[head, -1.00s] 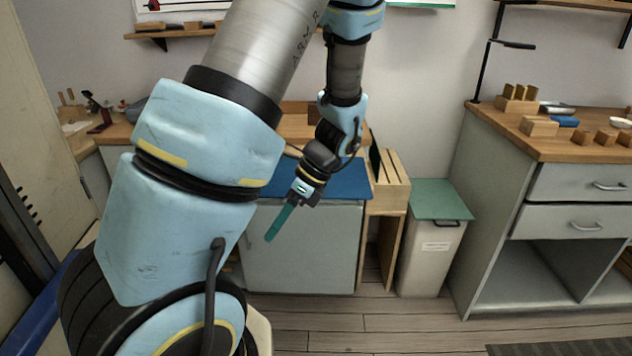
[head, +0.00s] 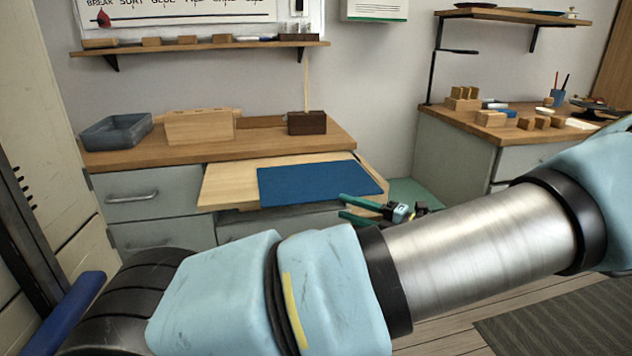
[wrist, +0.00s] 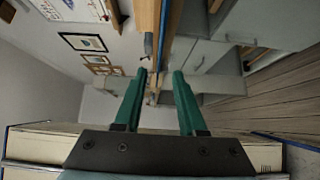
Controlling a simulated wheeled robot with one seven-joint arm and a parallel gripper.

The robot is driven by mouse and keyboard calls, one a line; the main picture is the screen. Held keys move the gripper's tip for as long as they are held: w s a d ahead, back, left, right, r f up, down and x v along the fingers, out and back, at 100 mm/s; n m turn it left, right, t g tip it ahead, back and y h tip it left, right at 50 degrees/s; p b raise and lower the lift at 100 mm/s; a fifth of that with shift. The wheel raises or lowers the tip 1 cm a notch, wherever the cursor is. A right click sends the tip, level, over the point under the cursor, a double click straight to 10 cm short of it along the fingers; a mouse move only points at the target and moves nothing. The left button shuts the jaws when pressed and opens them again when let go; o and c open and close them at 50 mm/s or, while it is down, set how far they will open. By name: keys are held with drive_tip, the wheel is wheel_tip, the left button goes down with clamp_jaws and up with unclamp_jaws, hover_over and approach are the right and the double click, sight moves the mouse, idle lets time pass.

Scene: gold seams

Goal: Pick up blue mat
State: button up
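The blue mat (head: 318,182) lies flat on a pale wooden board (head: 228,184) that sticks out below the worktop. Its front edge is near the board's front edge. My gripper (head: 342,205) is open and empty, at the mat's front right corner, with its teal fingers pointing left, one above the other. In the wrist view, my gripper (wrist: 160,75) has a clear gap between its fingertips. The mat shows there edge-on as a thin blue strip (wrist: 171,30) beyond the fingertips, roughly in line with the gap. I cannot tell whether a finger touches the mat.
A grey tray (head: 116,132), a wooden rack (head: 198,128) and a dark brown block (head: 307,123) stand on the worktop (head: 170,155) behind. A green-lidded bin (head: 415,194) is right of the board. A second bench (head: 455,128) with wooden blocks stands further right.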

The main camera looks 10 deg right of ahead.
sight(324, 197)
drive_tip(key=x, duration=0.7)
drive_tip(key=shift+w+p, duration=0.3)
drive_tip(key=shift+w, duration=0.1)
clamp_jaws()
idle(1.1)
